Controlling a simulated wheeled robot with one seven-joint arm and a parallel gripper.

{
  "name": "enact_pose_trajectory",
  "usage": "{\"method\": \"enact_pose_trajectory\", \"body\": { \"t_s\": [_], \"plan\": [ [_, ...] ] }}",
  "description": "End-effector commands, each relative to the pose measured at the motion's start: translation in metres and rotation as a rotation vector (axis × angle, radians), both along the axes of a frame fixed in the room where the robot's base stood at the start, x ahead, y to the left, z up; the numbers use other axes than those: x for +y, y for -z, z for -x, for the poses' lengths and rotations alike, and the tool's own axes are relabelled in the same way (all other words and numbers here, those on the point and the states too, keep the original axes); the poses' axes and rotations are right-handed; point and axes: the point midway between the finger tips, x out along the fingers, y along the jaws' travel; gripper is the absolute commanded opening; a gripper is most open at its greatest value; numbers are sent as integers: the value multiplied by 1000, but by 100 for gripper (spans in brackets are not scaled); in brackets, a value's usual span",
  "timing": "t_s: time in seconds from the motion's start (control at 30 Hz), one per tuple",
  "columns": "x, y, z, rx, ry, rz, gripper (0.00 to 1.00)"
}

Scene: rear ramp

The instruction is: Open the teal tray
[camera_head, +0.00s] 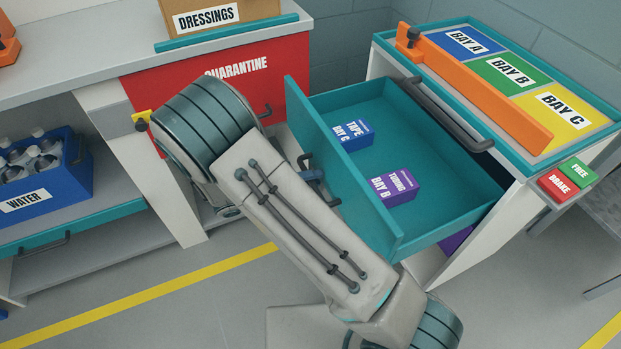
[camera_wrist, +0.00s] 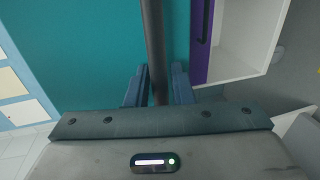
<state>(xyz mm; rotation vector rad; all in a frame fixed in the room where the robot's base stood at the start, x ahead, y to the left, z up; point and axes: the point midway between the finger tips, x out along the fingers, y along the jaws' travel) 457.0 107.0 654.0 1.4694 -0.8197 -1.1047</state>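The teal tray (camera_head: 440,175) is a drawer standing well out from the white cabinet in the head view. My gripper (camera_head: 318,178) is at the outer face of the tray's front panel, partly hidden by my arm. In the wrist view, my blue fingers (camera_wrist: 158,88) sit close on both sides of a dark handle bar (camera_wrist: 153,40) and appear shut on it. The teal front panel (camera_wrist: 90,55) fills the space behind the bar.
A purple drawer (camera_head: 456,240) is below the tray; its front shows in the wrist view (camera_wrist: 203,40). The cabinet top carries BAY A, B and C panels, an orange bar (camera_head: 475,90) and a dark rail (camera_head: 440,112). A red QUARANTINE drawer (camera_head: 245,80) stands left.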

Motion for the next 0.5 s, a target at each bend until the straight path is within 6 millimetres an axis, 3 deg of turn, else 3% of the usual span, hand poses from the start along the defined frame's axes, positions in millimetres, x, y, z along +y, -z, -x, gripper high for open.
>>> {"method": "enact_pose_trajectory", "body": {
  "t_s": [0.27,0.5],
  "plan": [
    [6,-2,1,-2,-2,0,21],
    [46,-11,16,-2,-5,-1,21]
  ]
}}
